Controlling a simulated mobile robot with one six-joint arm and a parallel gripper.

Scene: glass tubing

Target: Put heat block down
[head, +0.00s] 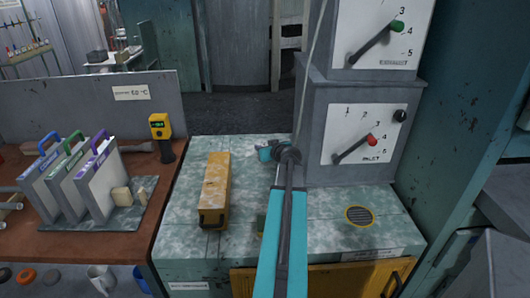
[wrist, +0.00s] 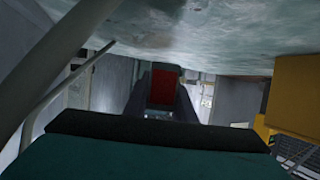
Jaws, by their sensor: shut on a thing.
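My gripper (head: 268,152) is over the back part of the mottled green-grey bench top (head: 335,212), left of the grey dial cabinet. In the wrist view its two dark fingers (wrist: 166,100) are shut on a red block (wrist: 166,87), which I take to be the heat block. The head view hides this block behind my gripper and arm. I cannot tell whether it touches the bench top.
A worn yellow box (head: 214,190) lies left of my gripper. The dial cabinet (head: 318,130) stands close on the right. Upright panels (head: 100,180) and a yellow meter (head: 161,130) stand on the brown table at left.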

